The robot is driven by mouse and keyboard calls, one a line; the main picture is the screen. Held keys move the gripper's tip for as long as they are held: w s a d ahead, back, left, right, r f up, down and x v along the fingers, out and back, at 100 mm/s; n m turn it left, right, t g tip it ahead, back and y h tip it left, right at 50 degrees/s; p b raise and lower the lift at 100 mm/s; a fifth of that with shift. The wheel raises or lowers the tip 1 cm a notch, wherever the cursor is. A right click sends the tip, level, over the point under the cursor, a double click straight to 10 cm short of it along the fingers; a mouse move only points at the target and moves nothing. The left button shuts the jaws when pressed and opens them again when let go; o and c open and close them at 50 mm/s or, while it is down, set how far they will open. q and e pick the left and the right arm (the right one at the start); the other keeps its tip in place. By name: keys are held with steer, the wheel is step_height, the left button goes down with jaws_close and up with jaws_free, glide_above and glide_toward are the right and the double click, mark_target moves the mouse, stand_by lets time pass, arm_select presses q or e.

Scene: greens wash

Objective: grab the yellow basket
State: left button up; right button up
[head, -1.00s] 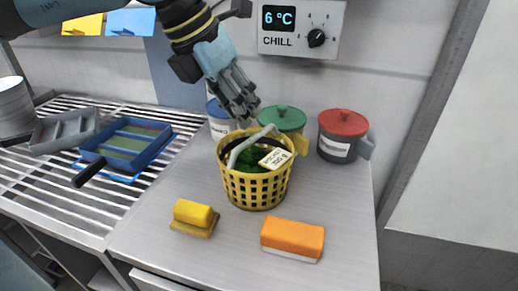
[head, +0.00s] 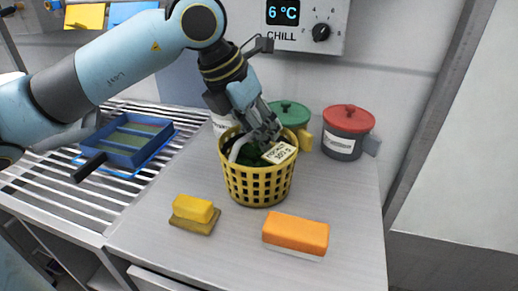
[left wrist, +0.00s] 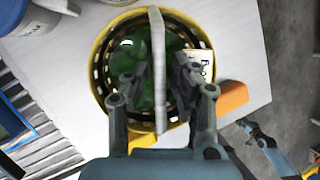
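The yellow basket (head: 258,185) stands upright on the grey counter, with perforated sides and dark green leaves inside. A cream label (head: 280,153) shows at its rim. My left gripper (head: 268,132) reaches down over the basket's opening in the head view. In the left wrist view, the basket's pale handle (left wrist: 158,50) runs between the two separated fingers of my left gripper (left wrist: 158,82). The fingers are open, with a gap on both sides of the handle. What seems to be my right gripper (left wrist: 247,126) shows small at the right of the wrist view, its opening unclear.
A yellow sponge (head: 195,208) and an orange block (head: 296,234) lie in front of the basket. A green-lidded jar (head: 290,113) and a red-lidded jar (head: 346,130) stand behind it. A blue tray (head: 130,142) sits on the slatted rack at left.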

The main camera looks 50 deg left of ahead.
arm_select(q)
jaws_close()
